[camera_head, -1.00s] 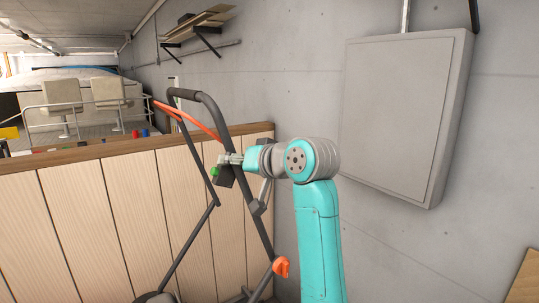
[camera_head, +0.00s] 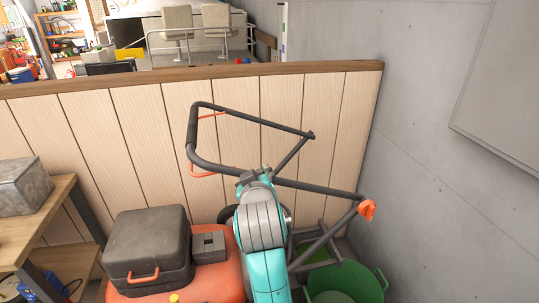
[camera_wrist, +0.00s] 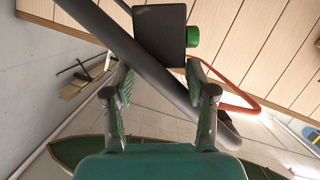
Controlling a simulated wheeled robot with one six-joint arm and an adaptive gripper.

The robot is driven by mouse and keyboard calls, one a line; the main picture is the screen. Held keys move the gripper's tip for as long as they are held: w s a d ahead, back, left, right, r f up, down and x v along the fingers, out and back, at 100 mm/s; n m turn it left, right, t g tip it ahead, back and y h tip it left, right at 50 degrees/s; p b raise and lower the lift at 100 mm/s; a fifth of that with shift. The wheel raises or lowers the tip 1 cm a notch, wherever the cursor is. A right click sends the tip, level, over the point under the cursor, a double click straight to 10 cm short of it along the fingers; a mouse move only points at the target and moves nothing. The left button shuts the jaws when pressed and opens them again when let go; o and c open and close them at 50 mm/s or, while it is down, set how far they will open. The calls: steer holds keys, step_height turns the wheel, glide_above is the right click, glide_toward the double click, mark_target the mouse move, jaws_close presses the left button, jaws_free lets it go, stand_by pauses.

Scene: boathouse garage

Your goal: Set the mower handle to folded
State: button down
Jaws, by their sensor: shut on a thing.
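The mower handle (camera_head: 330,188) is a dark tube frame with thin red-orange levers. My gripper (camera_wrist: 158,88) is shut on the handle; in the wrist view the dark tube (camera_wrist: 130,45) runs diagonally between the fingers, beside a dark box (camera_wrist: 158,33) with a green button (camera_wrist: 193,37). In the head view my arm hides the fingertips and part of the mower.
A black case-like block (camera_head: 148,250) with an orange grip is on the mower's left. A green tub (camera_head: 345,285) stands at the right. A wooden bench (camera_head: 30,225) with a metal box (camera_head: 22,187) is at far left. The plank partition (camera_head: 100,130) and concrete wall (camera_head: 440,170) bound the space.

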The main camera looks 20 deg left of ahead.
steer(key=shift+s+a+f+n, duration=0.15)
steer(key=shift+a+f, duration=0.05)
steer(key=shift+f, duration=0.4)
steer(key=shift+s+a+f+n, duration=0.1)
steer(key=shift+a+f, duration=0.1)
steer(key=shift+f, duration=0.45)
steer(key=shift+s+a+f+n, duration=0.15)
steer(key=shift+a+f, duration=0.05)
steer(key=shift+f, duration=0.4)
steer(key=shift+c, duration=2.2)
jaws_free()
steer(key=shift+r, duration=0.1)
steer(key=v, duration=1.1)
steer(key=shift+s, duration=0.45)
